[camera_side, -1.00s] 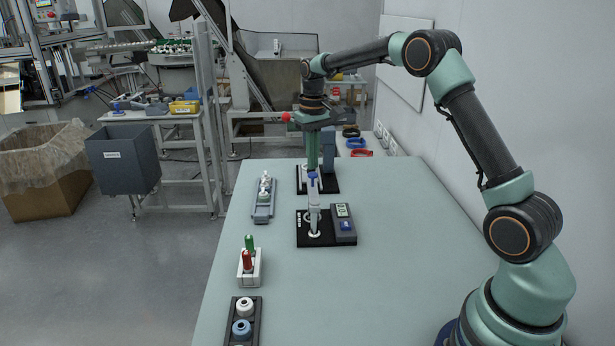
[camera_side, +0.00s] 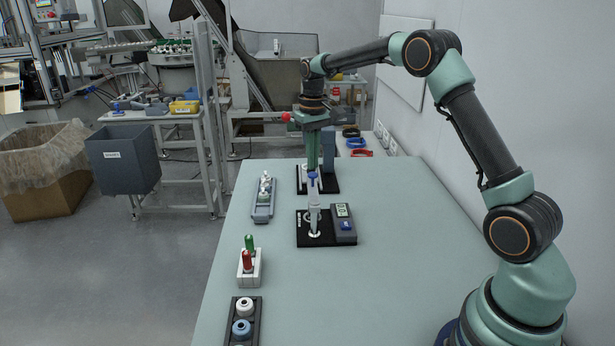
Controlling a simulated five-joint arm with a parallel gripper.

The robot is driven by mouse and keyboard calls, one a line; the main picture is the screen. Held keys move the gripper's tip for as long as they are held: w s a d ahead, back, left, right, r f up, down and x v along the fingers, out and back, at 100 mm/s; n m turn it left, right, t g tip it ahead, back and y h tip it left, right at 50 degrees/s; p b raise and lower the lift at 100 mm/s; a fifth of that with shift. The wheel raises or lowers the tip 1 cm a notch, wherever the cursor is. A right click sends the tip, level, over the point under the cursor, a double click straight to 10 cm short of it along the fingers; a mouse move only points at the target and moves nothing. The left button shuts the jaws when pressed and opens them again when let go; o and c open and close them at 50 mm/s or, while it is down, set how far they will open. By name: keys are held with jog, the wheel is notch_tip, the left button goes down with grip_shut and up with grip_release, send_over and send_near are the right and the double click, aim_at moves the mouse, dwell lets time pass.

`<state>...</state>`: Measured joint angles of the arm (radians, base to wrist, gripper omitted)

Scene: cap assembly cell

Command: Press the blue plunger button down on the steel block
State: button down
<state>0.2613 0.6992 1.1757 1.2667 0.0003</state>
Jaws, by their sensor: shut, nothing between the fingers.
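My gripper (camera_side: 313,167) points straight down with its green fingers closed together, holding nothing. It is over the far station, a black base (camera_side: 332,188) with a grey column (camera_side: 328,146) and a pale metal block (camera_side: 303,178) low at the fingertips. The block is mostly hidden. I cannot make out a blue plunger button on it, nor whether the fingertips touch one. In front stands a light grey upright part with a blue top (camera_side: 313,176), which overlaps the view just below the fingertips.
The near black base (camera_side: 315,241) carries a grey display box (camera_side: 342,232) with a blue button. Along the left edge are a grey tray (camera_side: 262,213), a white holder (camera_side: 249,279) with red and green pieces, and a dark tray (camera_side: 234,331). The table's right side is clear.

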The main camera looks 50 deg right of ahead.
aim_at(313, 174)
jog(key=shift+f, duration=0.1)
jog(key=shift+f, duration=0.65)
jog(key=shift+f, duration=1.25)
jog(key=shift+r, duration=0.1)
dwell(0.7)
jog(key=shift+r, duration=1.5)
